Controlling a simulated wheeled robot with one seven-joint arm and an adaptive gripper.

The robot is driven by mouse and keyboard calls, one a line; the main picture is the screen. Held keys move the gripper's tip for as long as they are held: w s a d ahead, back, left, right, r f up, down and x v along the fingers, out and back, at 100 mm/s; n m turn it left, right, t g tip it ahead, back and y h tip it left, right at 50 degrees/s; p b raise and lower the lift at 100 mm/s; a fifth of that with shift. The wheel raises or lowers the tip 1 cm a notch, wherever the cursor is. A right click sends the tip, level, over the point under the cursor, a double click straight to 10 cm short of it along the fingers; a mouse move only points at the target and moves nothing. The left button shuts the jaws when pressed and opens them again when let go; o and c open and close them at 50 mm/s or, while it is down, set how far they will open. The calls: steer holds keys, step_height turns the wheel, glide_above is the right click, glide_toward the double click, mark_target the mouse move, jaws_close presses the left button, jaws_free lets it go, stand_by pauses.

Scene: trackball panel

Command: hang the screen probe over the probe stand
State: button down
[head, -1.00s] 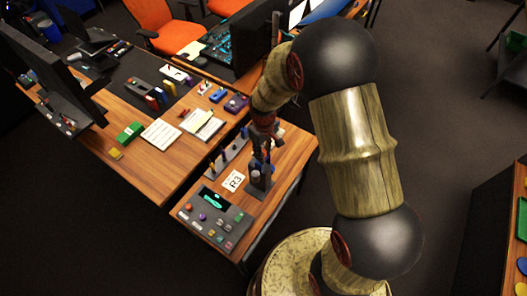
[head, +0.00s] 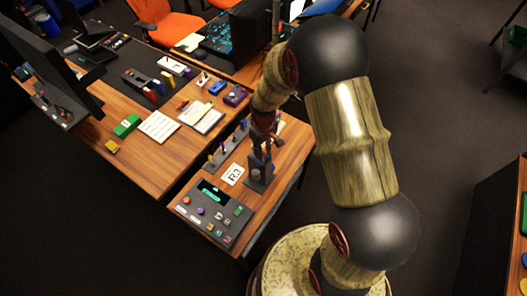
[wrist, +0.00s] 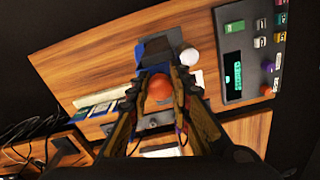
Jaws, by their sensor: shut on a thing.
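My gripper (wrist: 160,84) is shut on an orange, round-ended piece (wrist: 160,90), which I take to be the screen probe. The rest of the probe is hidden by the fingers and the view angle. In the head view my gripper (head: 261,143) is low over the small wooden desk. A dark grey upright block (head: 257,177), apparently the probe stand, is just below it. A dark blue and grey block (wrist: 160,48) with a white round piece (wrist: 189,57) beside it shows beyond the fingertips in the wrist view. I cannot tell whether the probe touches the stand.
The grey control panel (head: 213,212) with buttons and a green display lies at the near left. A white R3 card (head: 232,174) and a rack (head: 228,150) with several upright pieces are left of the stand. Bare wood (head: 292,150) is free to the right.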

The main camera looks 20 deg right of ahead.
steer(key=c, duration=1.5)
jaws_free()
steer(key=shift+c, duration=0.2)
step_height(320, 180, up, 12)
